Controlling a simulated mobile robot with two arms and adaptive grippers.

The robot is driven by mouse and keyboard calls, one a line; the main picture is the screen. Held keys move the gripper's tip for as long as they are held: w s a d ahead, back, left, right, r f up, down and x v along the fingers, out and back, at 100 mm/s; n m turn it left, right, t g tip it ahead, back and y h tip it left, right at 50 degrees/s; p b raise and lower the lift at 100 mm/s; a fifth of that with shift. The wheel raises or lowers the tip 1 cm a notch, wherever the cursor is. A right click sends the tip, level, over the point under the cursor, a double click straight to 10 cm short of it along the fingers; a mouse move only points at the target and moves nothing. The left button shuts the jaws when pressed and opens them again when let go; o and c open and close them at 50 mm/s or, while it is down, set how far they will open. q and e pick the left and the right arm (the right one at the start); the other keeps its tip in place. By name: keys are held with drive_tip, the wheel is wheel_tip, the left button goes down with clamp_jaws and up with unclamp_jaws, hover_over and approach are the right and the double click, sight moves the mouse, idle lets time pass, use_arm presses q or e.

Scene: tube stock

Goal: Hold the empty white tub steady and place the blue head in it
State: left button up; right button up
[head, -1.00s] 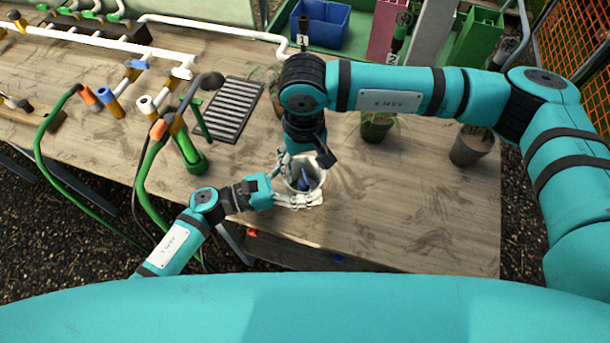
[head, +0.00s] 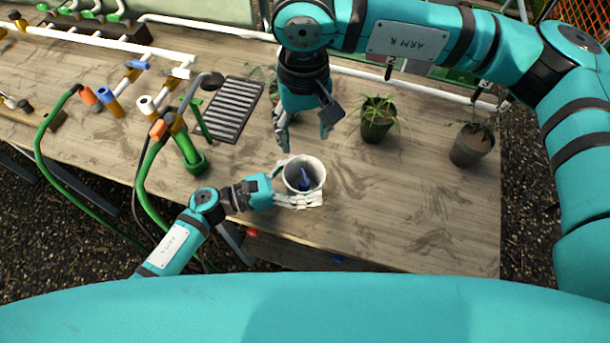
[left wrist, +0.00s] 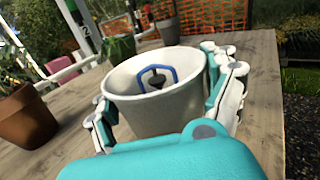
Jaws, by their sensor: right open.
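The white tub (head: 318,171) stands upright on the wooden table near its front edge. It also fills the middle of the left wrist view (left wrist: 158,112). The blue head (head: 304,180) is inside the tub; its blue loop shows above a dark part in the left wrist view (left wrist: 143,79). My left gripper (head: 289,184) has its fingers on both sides of the tub, shut on it. My right gripper (head: 304,139) is open and empty, above the table behind the tub and apart from it.
A potted plant (head: 376,121) and a grey pot (head: 467,148) stand to the right. The table right of the tub is clear.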

use_arm(q)
drive_tip(key=shift+o, duration=1)
drive_tip(key=v, duration=1.2)
